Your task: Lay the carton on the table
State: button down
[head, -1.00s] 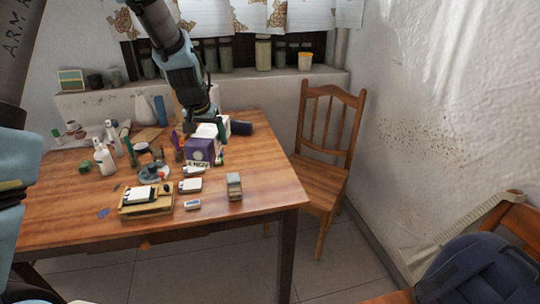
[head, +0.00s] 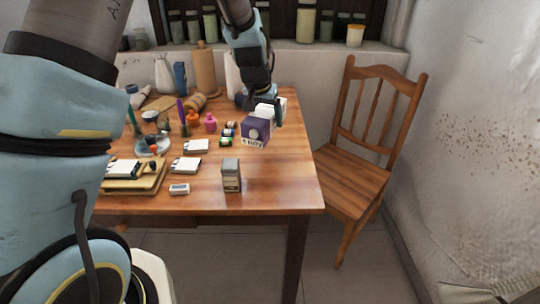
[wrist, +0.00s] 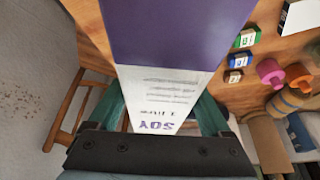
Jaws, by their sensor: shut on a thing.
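The carton (head: 256,129) is purple and white, with "SOY" printed on its white part. In the head view it is on its side at the far right part of the table (head: 277,178), its purple part towards me. My gripper (head: 263,101) is shut on the white part from above. In the wrist view the carton (wrist: 178,30) runs away between the green fingers of my gripper (wrist: 163,105). I cannot tell whether its underside touches the table.
Small coloured boxes (head: 228,133) and a pink bottle (head: 210,123) stand left of the carton. A grey box (head: 231,175) stands nearer me. A wooden chair (head: 365,180) stands right of the table. The tabletop right of the carton is bare.

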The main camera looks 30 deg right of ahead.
aim_at(268, 151)
notch_tip(268, 151, down, 9)
jog(key=shift+f+p, duration=0.1)
jog(key=shift+p, duration=0.75)
jog(key=shift+f, duration=0.15)
grip_release()
